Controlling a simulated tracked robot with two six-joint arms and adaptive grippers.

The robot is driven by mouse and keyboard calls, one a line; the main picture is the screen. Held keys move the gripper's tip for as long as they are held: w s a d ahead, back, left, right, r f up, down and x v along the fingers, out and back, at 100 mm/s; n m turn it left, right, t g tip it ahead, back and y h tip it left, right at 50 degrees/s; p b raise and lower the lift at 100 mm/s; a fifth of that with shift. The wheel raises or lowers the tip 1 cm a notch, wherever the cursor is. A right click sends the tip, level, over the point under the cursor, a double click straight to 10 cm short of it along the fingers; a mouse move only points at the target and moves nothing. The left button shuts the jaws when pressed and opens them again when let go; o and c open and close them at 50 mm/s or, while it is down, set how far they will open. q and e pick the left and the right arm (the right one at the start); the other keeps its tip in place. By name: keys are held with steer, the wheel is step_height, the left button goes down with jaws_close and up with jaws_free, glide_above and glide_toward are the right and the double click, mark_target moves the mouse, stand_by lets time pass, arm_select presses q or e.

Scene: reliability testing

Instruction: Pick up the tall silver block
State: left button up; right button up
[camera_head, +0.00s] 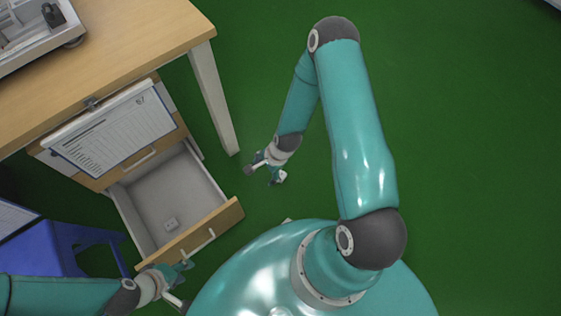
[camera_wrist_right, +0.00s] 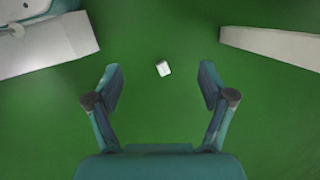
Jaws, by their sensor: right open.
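A small, pale silver-white block (camera_wrist_right: 163,68) stands on the green floor in the right wrist view. It lies ahead of my right gripper (camera_wrist_right: 162,84), roughly centred between the fingertips and apart from both. That gripper is open and empty. In the head view my right gripper (camera_head: 264,173) hangs low beside the table leg; a small white patch (camera_head: 282,176) at its fingers may be the block, but I cannot tell. My left gripper (camera_head: 182,284) is at the lower left, near the drawer's front handle, with its fingers apart and nothing visible between them.
An open drawer (camera_head: 228,212) extends from the wooden table (camera_head: 140,30), with a small pale block (camera_head: 171,223) inside. A table leg (camera_head: 213,105) stands left of my right gripper. A blue stool (camera_head: 45,250) is at the left. The green floor at the right is clear.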

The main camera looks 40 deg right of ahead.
steer(key=w+d+f+m+h+b, duration=0.1)
steer(key=d+f+m+b, duration=0.55)
steer(key=f, duration=0.35)
steer(key=d+f+m+h+b, duration=0.1)
steer(key=d+f+m+b, duration=0.4)
steer(key=d+f+m, duration=0.4)
steer(key=shift+n+t, duration=0.4)
steer(key=shift+n, duration=0.25)
steer(key=b+x, duration=0.1)
steer(key=x, duration=0.3)
steer(key=b+x, duration=0.2)
steer(key=x, duration=0.2)
steer(key=a+b+x, duration=0.1)
steer(key=x, duration=0.3)
steer(key=shift+f, duration=0.15)
steer(key=b+x, duration=0.2)
steer(key=x, duration=0.1)
steer(key=b+x, duration=0.1)
steer(key=x, duration=0.1)
steer(key=shift+s+a+f, duration=0.15)
steer(key=shift+s+a, duration=0.1)
steer(key=shift+a, duration=0.1)
arm_select(q)
step_height(320, 180, down, 22)
arm_select(e)
steer(key=c, duration=1.3)
arm_select(q)
steer(key=shift+r, duration=0.15)
arm_select(e)
steer(key=shift+c, duration=0.2)
